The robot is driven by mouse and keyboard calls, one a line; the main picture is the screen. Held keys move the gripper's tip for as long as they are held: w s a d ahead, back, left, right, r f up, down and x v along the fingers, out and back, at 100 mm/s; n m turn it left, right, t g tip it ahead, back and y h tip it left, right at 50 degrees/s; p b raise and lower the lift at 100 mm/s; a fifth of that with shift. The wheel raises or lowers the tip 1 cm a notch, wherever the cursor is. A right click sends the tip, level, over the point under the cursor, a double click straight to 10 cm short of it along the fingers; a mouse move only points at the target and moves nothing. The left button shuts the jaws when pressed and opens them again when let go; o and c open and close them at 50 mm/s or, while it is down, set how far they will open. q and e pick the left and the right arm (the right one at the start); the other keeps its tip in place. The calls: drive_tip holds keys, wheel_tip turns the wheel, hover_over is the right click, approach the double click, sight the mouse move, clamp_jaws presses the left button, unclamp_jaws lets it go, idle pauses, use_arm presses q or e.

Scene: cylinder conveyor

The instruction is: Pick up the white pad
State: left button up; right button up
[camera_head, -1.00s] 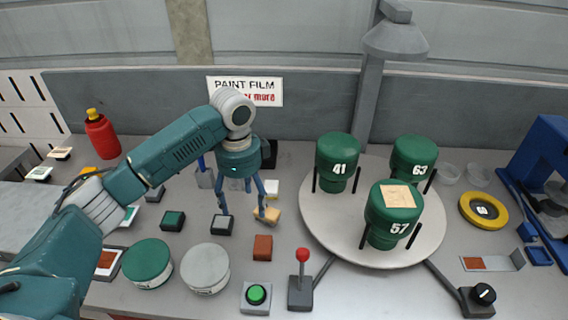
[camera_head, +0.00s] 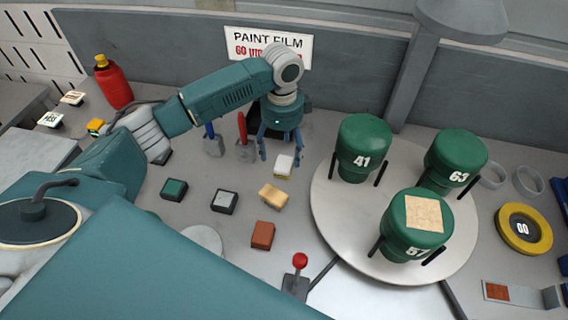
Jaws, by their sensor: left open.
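The white pad (camera_head: 283,166), a small block with a white top, lies on the grey bench just left of the turntable. My left gripper (camera_head: 280,158) points down with its fingers apart, one on each side of the white pad in the picture. I cannot tell whether the fingertips are level with it or above it. Nothing is held. My right gripper does not show.
A tan block (camera_head: 273,196), red-brown block (camera_head: 263,235), black-framed pad (camera_head: 224,201) and green pad (camera_head: 174,189) lie in front. The turntable (camera_head: 335,225) with green canisters 41 (camera_head: 364,147), 63 (camera_head: 455,160) and 57 (camera_head: 411,231) stands to the right.

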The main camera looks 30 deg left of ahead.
sight(284, 162)
use_arm(q)
drive_tip(key=f, duration=0.1)
drive_tip(key=f+p, duration=0.1)
drive_tip(key=f, duration=0.2)
drive_tip(key=shift+w+f+p, duration=0.2)
drive_tip(key=shift+w+p, duration=0.1)
drive_tip(key=shift+p, duration=0.1)
drive_tip(key=shift+f, duration=0.5)
drive_tip(key=c, duration=1.4)
drive_tip(key=shift+o, duration=0.2)
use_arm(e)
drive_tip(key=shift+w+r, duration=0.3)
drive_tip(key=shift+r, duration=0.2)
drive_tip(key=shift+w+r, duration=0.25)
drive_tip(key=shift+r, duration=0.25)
use_arm(q)
drive_tip(key=shift+r, duration=0.1)
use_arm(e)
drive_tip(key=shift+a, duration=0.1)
use_arm(q)
drive_tip(key=shift+w+r, duration=0.1)
drive_tip(key=shift+r, duration=0.4)
wheel_tip(284, 162, up, 19)
drive_tip(key=b, duration=0.3)
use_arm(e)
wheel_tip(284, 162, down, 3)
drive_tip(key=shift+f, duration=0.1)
